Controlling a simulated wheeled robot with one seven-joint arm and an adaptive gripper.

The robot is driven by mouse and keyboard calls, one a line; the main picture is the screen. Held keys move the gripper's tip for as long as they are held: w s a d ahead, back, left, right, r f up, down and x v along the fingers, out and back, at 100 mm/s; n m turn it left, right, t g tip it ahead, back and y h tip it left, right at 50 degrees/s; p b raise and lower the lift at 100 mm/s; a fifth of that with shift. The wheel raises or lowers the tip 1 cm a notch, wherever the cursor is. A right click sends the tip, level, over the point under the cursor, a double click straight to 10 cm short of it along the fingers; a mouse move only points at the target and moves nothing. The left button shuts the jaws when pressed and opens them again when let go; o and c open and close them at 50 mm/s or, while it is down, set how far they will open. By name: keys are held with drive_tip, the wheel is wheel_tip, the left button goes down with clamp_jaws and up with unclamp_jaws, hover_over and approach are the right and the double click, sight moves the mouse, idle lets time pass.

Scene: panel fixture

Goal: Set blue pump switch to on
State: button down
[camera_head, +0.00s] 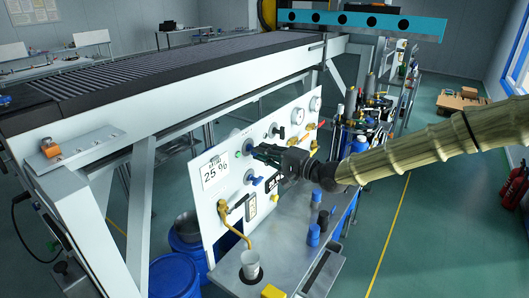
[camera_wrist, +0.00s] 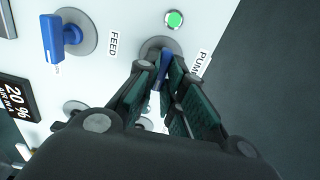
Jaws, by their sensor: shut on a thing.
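The white panel (camera_head: 212,212) stands upright on the metal bench. In the wrist view the blue pump switch (camera_wrist: 164,64) sits on a grey round plate beside the PUMP label (camera_wrist: 200,64). A lit green lamp (camera_wrist: 174,19) is close to it. My gripper (camera_wrist: 168,75) is at this switch, its two dark fingers shut on the blue handle from both sides. The fingers hide most of the handle. In the head view my gripper (camera_head: 255,150) reaches the panel from the right, and the pump switch is mostly hidden there.
A second blue switch (camera_wrist: 62,36), by the FEED label (camera_wrist: 113,44), is beside the pump switch. A display reading 20 % (camera_wrist: 17,101) is at the wrist view's left edge. Gauges (camera_head: 297,115), a cup (camera_head: 250,264) and blue bottles (camera_head: 314,235) are near the panel.

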idle(0.3)
drive_tip(key=c, duration=1.5)
unclamp_jaws()
drive_tip(key=shift+d, duration=0.1)
drive_tip(key=v, duration=1.2)
drive_tip(key=shift+d+f, duration=0.1)
